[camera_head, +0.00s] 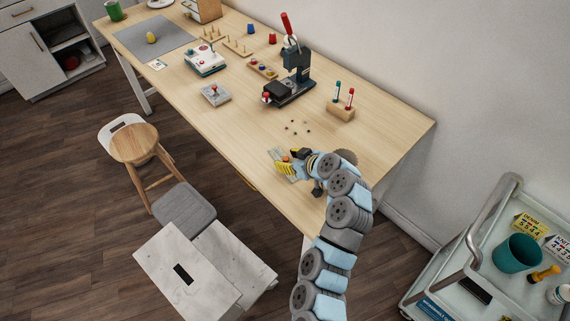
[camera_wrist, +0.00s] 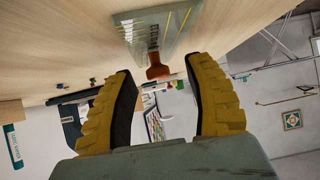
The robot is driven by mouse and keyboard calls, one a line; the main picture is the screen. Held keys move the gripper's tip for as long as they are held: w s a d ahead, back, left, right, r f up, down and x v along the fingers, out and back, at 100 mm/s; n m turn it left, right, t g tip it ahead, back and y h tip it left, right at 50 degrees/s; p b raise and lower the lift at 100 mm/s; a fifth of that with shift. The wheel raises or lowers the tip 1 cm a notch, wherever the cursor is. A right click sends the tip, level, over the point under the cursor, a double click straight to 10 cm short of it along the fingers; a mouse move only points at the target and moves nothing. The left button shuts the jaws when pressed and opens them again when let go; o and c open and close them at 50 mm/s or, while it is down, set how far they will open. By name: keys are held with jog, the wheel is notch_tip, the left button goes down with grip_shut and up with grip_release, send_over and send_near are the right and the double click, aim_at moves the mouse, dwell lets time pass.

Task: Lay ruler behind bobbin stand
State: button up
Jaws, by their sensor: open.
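The ruler is a clear, greenish flat plate (camera_head: 278,155) with yellow lines and a reddish-brown grip (camera_wrist: 157,71). It lies on the table near the front edge, and its plate also shows in the wrist view (camera_wrist: 172,30). My gripper (camera_head: 291,161) is open and low over the table at the ruler, with the grip seen between its yellow fingers in the wrist view (camera_wrist: 158,75). I cannot tell whether they touch. A small wooden stand with coloured round pieces (camera_head: 262,69) lies left of the black press and may be the bobbin stand. Peg racks (camera_head: 238,47) stand farther left.
The black press (camera_head: 289,88) with a red handle stands mid-table. A wooden block with coloured tools (camera_head: 341,112) is right of it. Several small dark bits (camera_head: 297,128) lie between the press and my gripper.

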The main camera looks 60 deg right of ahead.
jog(key=shift+w+d+f, duration=0.25)
jog(key=shift+w+f, duration=0.15)
jog(key=shift+w, duration=0.1)
grip_shut()
jog(key=shift+r, duration=0.1)
